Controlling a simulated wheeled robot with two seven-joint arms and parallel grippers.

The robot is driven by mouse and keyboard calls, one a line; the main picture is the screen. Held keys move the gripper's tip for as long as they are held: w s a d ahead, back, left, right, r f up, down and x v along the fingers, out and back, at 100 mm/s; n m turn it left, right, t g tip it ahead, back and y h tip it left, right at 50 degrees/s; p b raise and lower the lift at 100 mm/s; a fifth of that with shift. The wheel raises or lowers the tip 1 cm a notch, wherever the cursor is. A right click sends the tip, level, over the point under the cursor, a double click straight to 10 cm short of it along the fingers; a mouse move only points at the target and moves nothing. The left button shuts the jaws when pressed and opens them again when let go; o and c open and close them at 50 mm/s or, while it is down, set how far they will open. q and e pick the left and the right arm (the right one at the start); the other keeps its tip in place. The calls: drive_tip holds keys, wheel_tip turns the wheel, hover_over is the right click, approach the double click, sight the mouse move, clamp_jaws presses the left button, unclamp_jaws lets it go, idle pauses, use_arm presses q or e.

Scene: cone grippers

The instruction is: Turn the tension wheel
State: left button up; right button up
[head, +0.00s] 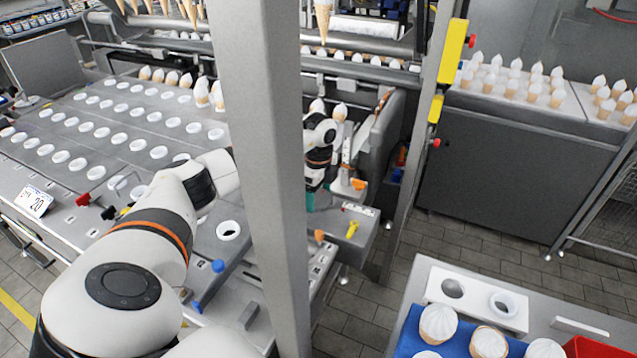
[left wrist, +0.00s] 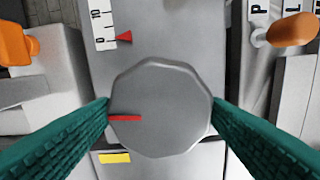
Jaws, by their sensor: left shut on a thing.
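The tension wheel (left wrist: 165,85) is a grey, many-sided knob in the middle of the left wrist view. A red line on its face points left, and a yellow mark (left wrist: 115,158) lies on the panel below and to the left. A scale (left wrist: 103,25) with a red pointer (left wrist: 124,37) is above the wheel. My left gripper (left wrist: 160,106) has its green fingers on opposite sides of the wheel, shut on its rim. In the head view this gripper (head: 311,202) shows partly beside the grey post, and I cannot make out the wheel there. My right gripper is not in view.
A grey upright post (head: 268,180) crosses in front of my left arm. Orange knobs (left wrist: 292,30) (left wrist: 17,44) flank the wheel. Tiled floor (head: 365,310) is clear between the machines.

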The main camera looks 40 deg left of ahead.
sight(319, 197)
use_arm(q)
drive_tip(key=shift+w+r, duration=0.1)
drive_tip(key=shift+r, duration=0.05)
idle(0.3)
drive_tip(key=o, duration=1)
wheel_tip(319, 197, up, 12)
drive_tip(key=b, duration=0.3)
drive_tip(key=shift+f, duration=0.2)
